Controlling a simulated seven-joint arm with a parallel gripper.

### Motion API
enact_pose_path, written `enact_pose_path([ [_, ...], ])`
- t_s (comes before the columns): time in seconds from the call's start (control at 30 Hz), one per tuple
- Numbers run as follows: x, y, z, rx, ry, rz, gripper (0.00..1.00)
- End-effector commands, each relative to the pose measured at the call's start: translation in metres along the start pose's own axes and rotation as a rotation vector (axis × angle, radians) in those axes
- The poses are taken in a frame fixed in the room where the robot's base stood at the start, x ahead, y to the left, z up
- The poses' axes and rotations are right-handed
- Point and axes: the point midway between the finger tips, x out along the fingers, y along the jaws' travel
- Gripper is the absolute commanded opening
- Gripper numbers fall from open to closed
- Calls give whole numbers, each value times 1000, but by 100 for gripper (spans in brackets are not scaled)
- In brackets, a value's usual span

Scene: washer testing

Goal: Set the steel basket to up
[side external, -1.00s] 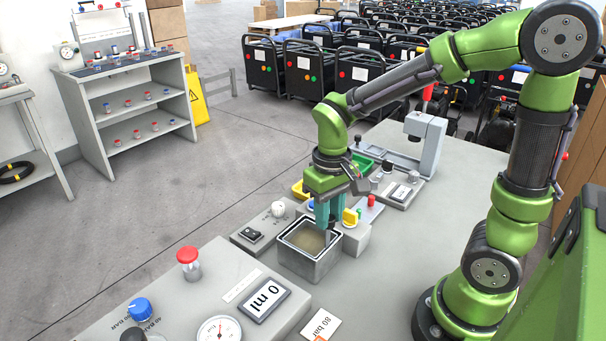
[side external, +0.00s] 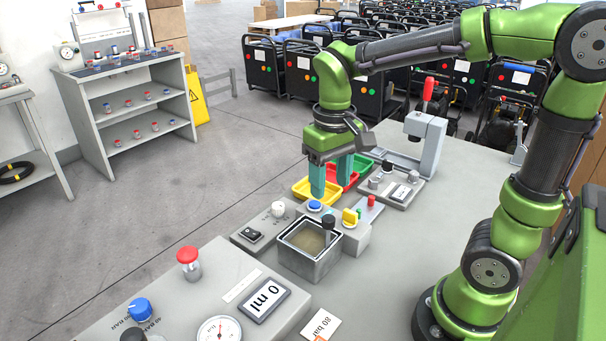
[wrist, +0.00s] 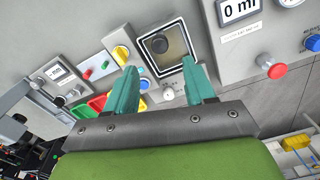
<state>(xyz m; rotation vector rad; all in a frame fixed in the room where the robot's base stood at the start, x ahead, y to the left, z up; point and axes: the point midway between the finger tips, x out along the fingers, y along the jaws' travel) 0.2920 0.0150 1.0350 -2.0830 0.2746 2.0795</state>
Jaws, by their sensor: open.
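The square steel tank (side external: 309,262) stands on the bench with a murky, brownish liquid inside. A black round knob (side external: 328,222) on a short stem stands at its far right inner corner. In the wrist view the knob (wrist: 156,44) shows over the tank's opening (wrist: 176,40). I take the knob to be the steel basket's handle; the basket's body is not clearly visible, so I cannot tell its height. My gripper (side external: 331,188) is open and empty, above and behind the tank, clear of the knob. Its teal fingers (wrist: 159,68) are wide apart in the wrist view.
Behind the tank are a blue button (side external: 314,206), a yellow knob (side external: 350,217) and a white dial (side external: 278,209). Yellow (side external: 308,192), red and green trays lie further back. A grey press (side external: 425,140) stands at the back right. The bench right of the tank is clear.

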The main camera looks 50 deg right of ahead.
Motion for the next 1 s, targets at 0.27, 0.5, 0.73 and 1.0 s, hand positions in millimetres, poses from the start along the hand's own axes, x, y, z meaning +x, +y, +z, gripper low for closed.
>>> enact_pose_path([
  [0.27, -64, 0, -1, 1, 5, -1, 54],
  [0.5, -89, 0, 0, 0, 2, 0, 54],
  [0.73, -92, 0, 0, 1, -1, 0, 54],
  [1.0, -86, -1, -8, -2, 38, -5, 54],
])
